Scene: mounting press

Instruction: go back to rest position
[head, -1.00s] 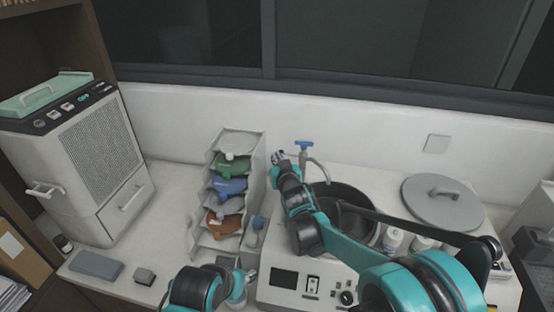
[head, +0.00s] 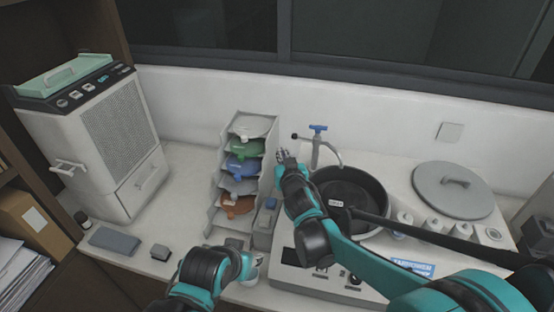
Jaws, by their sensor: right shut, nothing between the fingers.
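My right gripper (head: 286,157) is shut and empty. It is raised in front of the back wall, between the tiered rack (head: 215,190) and the blue-handled tap (head: 317,140). My right arm crosses over the front of the machine with the round black basin (head: 375,190). My left arm comes in at the bottom, and its wrist is near the counter's front edge. The left gripper's fingers are hidden or too small to make out, close to a small white cup (head: 262,262).
The rack holds green, blue and orange scoop-like pieces. A grey round lid (head: 453,190) lies right of the basin, with several white bottles (head: 432,226) in front. A tall white unit (head: 95,145) stands at left. Bare counter lies between it and the rack.

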